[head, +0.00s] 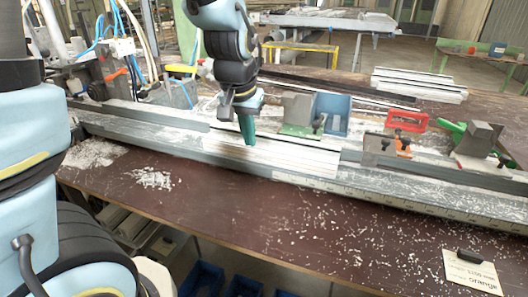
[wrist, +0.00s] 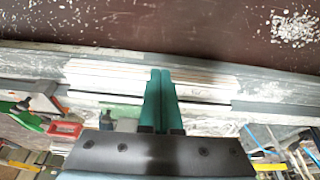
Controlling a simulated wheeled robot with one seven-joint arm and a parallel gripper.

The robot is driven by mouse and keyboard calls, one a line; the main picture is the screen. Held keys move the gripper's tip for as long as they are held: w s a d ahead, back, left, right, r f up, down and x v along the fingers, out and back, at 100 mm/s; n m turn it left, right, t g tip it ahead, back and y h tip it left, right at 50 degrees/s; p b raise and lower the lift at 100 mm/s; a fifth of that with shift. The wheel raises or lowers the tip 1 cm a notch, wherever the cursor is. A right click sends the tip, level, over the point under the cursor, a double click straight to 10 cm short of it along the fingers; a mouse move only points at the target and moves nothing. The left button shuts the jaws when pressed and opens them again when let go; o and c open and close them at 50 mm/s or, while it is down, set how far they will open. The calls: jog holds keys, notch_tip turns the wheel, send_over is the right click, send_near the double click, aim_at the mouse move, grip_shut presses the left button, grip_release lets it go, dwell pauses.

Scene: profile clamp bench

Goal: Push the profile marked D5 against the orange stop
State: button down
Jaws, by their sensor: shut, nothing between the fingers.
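A pale, whitish profile (head: 300,160) lies along the grey rail in the middle of the bench. It also shows in the wrist view (wrist: 205,80). No D5 mark is readable on it. My gripper (head: 249,140) is shut and empty, with its green fingers pointing down at the profile. In the wrist view the fingertips (wrist: 160,72) overlap the profile near its middle; I cannot tell whether they touch it. A small orange part (head: 403,146), possibly the stop, stands beside a grey block (head: 379,146) to the right of the profile. A gap shows between the profile's right end and the orange part.
Behind the rail are a blue angle block (head: 332,113) and a red frame (head: 407,120). A grey block with a green handle (head: 478,140) stands farther right. Stacked profiles (head: 418,84) lie at the back. The brown bench front (head: 250,215) is mostly clear, with scattered chips.

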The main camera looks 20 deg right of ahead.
aim_at(267, 151)
jog(key=w+d+f+p, duration=0.1)
jog(key=f, duration=0.2)
jog(key=w+d+f, duration=0.1)
jog(key=d+f, duration=0.1)
jog(key=f, duration=0.1)
jog(key=w+d+f+p, duration=0.1)
jog(key=d+f, duration=0.1)
jog(key=f, duration=0.1)
jog(key=shift+w+f+p, duration=0.1)
jog(key=shift+w+p, duration=0.2)
jog(key=shift+w, duration=0.1)
jog(key=shift+w+d+f, duration=0.1)
jog(key=shift+w+d, duration=0.2)
jog(key=shift+w, duration=0.05)
jog(key=shift+w+d, duration=0.75)
jog(key=shift+w, duration=0.05)
jog(key=shift+w, duration=0.1)
